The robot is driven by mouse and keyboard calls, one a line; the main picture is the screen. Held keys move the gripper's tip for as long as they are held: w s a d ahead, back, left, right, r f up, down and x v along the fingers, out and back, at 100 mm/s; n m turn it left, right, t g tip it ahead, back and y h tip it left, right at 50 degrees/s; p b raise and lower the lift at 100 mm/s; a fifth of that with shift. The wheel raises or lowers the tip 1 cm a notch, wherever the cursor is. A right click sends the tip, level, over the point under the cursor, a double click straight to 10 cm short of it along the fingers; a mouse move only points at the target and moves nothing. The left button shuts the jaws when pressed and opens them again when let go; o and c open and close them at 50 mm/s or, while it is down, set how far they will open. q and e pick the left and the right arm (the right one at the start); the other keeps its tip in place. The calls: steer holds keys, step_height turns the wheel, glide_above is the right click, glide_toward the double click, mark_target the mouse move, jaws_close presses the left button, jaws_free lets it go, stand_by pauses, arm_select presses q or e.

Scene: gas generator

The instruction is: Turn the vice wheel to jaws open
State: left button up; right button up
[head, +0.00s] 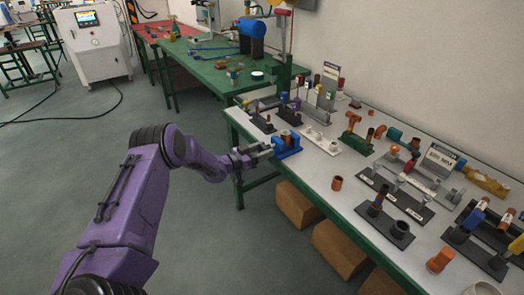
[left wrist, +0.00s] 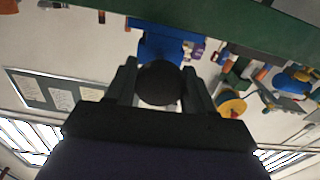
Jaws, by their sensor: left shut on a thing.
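The vice (head: 289,151) is blue and sits at the near left edge of the white table. A brown-orange piece (head: 287,137) shows at its top. My left gripper (head: 268,149) reaches the vice from the left. In the left wrist view the vice (left wrist: 158,42) shows upside down beyond the fingers. The dark round vice wheel (left wrist: 160,84) lies between the two fingers of my left gripper (left wrist: 159,76), which are shut on it. In the head view the gripper hides the wheel. How wide the vice jaws stand is too small to tell. My right gripper is not in view.
The white table (head: 318,175) holds several dark stands and fixtures to the right of the vice. Brown boxes (head: 338,248) sit below. A green bench (head: 205,68) stands behind.

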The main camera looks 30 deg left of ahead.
arm_select(q)
steer(key=n, duration=0.4)
steer(key=shift+b, duration=0.4)
steer(key=shift+d+n, duration=0.1)
steer(key=shift+n, duration=2.1)
steer(key=o, duration=1)
steer(key=b+v, duration=0.1)
steer(key=v, duration=0.9)
steer(key=shift+s, duration=0.25)
steer(key=shift+f, duration=0.1)
